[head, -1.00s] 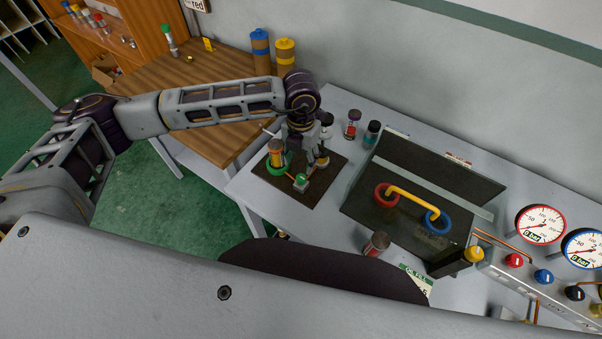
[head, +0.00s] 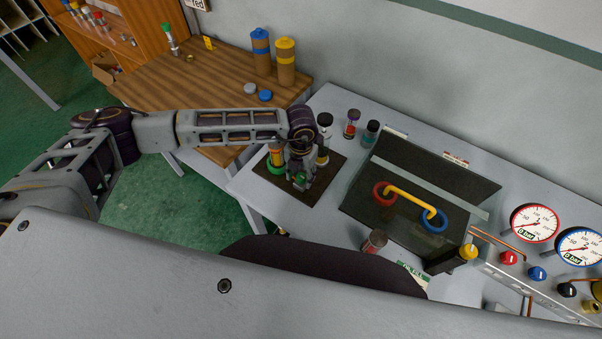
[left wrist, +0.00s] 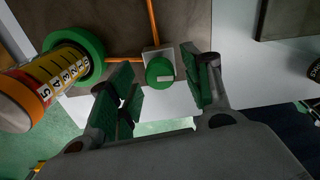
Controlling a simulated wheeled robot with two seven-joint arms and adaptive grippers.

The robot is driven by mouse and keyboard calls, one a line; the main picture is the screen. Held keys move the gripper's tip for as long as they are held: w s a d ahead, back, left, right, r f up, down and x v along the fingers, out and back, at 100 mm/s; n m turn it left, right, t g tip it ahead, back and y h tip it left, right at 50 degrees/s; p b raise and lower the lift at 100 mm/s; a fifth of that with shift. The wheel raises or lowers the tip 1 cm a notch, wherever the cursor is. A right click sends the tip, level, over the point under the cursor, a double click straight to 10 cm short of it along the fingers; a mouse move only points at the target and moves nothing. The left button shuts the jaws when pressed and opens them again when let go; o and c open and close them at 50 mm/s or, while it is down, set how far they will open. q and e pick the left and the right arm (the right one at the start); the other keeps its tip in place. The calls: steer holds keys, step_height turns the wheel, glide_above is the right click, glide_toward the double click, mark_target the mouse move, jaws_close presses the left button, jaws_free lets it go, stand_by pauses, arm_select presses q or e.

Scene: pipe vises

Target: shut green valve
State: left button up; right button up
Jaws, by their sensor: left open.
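The green valve (left wrist: 159,70) is a round green knob with a pale mark on a small light block. It sits on a dark mat (head: 316,194), with orange pipes running to the block. In the head view my left gripper (head: 301,180) is over the valve and partly hides it (head: 299,179). In the left wrist view my left gripper (left wrist: 161,84) is open, with its green-padded fingers on either side of the knob. I cannot tell whether they touch it. A graduated cylinder (left wrist: 40,82) with a green base ring stands left of the valve. My right gripper is out of view.
A black-capped bottle (head: 323,152) stands close to my left gripper. A dark tray (head: 380,215) with a yellow pipe between red and blue rings lies to the right. Beyond it are gauges (head: 535,222) and coloured knobs. A wooden table (head: 190,85) stands behind my arm.

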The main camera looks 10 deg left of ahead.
arm_select(q)
steer(key=c, duration=1)
steer(key=shift+c, duration=0.2)
